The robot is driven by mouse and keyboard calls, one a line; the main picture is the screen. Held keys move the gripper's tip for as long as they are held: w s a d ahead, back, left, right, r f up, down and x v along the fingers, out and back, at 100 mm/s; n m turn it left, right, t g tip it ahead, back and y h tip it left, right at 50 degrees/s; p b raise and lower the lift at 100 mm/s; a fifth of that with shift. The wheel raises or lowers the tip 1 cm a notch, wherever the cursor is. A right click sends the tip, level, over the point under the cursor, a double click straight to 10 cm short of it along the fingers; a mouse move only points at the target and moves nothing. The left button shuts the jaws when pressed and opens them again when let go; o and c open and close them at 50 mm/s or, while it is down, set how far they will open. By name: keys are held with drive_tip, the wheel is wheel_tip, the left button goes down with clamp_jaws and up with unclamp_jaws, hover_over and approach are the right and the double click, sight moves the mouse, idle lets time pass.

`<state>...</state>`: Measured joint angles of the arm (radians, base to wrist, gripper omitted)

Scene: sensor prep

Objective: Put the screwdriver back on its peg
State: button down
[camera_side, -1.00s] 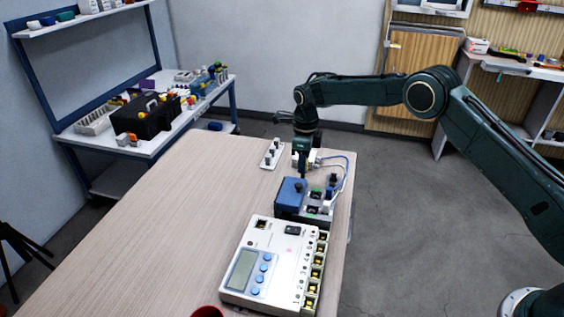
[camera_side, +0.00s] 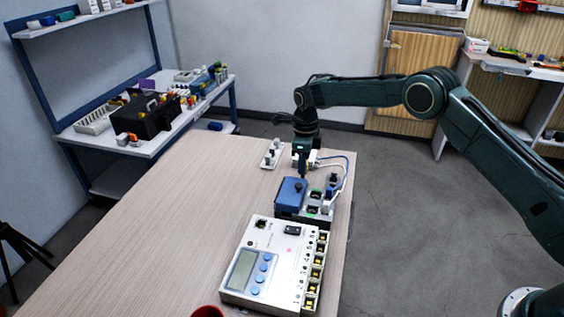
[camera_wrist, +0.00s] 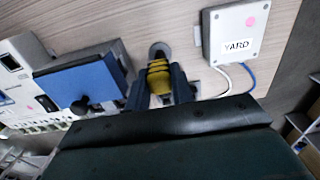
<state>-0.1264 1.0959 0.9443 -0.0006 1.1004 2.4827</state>
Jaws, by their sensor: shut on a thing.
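My gripper (camera_wrist: 160,85) is shut on the yellow, dark-banded handle of the screwdriver (camera_wrist: 158,76) in the wrist view. The handle's far end points at a round grey disc (camera_wrist: 160,48) on the wooden table; I cannot tell whether they touch. In the side view my gripper (camera_side: 303,160) is low over the far end of the table, behind the blue-lidded box (camera_side: 291,190). The screwdriver is mostly hidden there. I cannot make out its peg for certain. A white plate with several dark upright pieces (camera_side: 271,154) lies just left of my gripper.
A white box labelled YARD (camera_wrist: 236,40), with white and blue cables, is close to the right of my gripper. The blue lid with a black knob (camera_wrist: 80,83) is to the left. A white meter unit (camera_side: 262,262) stands nearer the camera. The table's left side is clear.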

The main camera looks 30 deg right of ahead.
drive_tip(key=c, duration=1)
unclamp_jaws()
drive_tip(key=shift+o, duration=0.2)
drive_tip(key=shift+r, duration=0.15)
drive_tip(key=shift+r, duration=3.35)
drive_tip(key=shift+r, duration=0.1)
